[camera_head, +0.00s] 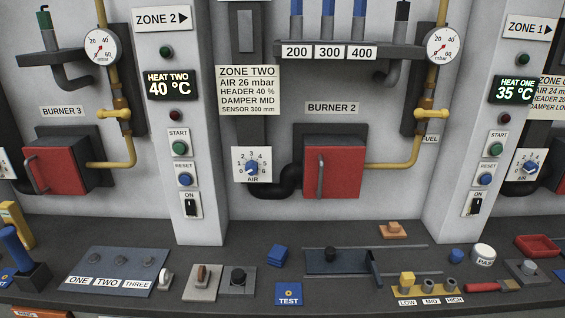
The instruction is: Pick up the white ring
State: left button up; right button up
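A small white ring-like piece (165,279) stands on the dark bench at the lower left. It is at the right end of the blue-grey plate (122,262) labelled ONE, TWO, THREE, and I cannot tell whether the two touch. It appears upright, with its round face turned partly to the side. Neither of my grippers shows in the head view.
Right of the white piece are a grey block with a brown-handled lever (203,282) and a black-knobbed block (238,281). A pillar (205,225) rises behind.

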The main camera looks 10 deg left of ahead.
aim_at(166, 279)
jog(key=u, duration=1.3)
